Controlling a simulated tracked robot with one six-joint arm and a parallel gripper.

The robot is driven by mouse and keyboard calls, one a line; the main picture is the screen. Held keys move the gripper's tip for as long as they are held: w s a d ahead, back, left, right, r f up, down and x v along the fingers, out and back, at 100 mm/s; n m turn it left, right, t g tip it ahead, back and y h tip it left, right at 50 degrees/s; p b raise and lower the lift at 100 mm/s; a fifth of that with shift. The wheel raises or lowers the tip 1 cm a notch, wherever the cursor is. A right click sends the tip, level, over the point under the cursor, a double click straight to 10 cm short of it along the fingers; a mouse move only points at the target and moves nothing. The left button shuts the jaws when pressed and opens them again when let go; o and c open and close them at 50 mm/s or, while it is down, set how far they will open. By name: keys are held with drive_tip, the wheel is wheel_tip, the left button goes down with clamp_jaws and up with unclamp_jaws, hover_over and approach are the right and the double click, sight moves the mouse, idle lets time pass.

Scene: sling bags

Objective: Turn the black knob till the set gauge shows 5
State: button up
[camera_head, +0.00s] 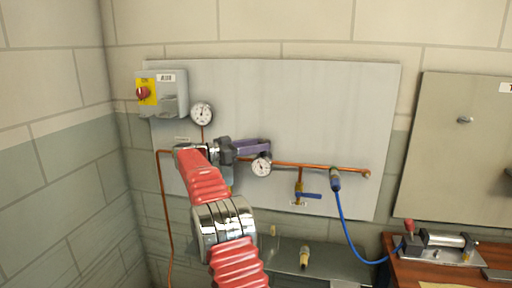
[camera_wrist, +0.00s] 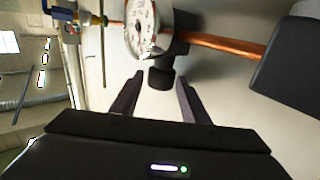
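The black knob (camera_wrist: 160,79) shows in the wrist view, below a white-faced gauge (camera_wrist: 148,28) on the copper pipe. In the head view this appears to be the lower gauge (camera_head: 262,167); I cannot read its value. The knob is hidden in the head view, behind or beside my gripper. My gripper (camera_head: 266,147) has purple fingers and is at the panel, just above the lower gauge. In the wrist view my gripper (camera_wrist: 161,82) is open, with the knob's end between the fingertips and gaps on both sides. I cannot tell how far the fingers reach over it.
A second gauge (camera_head: 202,113) sits higher on the grey panel (camera_head: 320,95). A box with a red and yellow switch (camera_head: 144,93) is at upper left. A blue-handled valve (camera_head: 309,195) and a blue hose (camera_head: 347,222) are at right. A wooden bench (camera_head: 405,272) stands lower right.

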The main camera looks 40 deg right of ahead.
drive_tip(key=shift+w+a, duration=0.1)
drive_tip(key=shift+w+a+f, duration=0.1)
drive_tip(key=shift+w+a, duration=0.1)
drive_tip(key=shift+a, duration=0.45)
drive_tip(key=v, duration=1.2)
drive_tip(key=shift+a, duration=0.1)
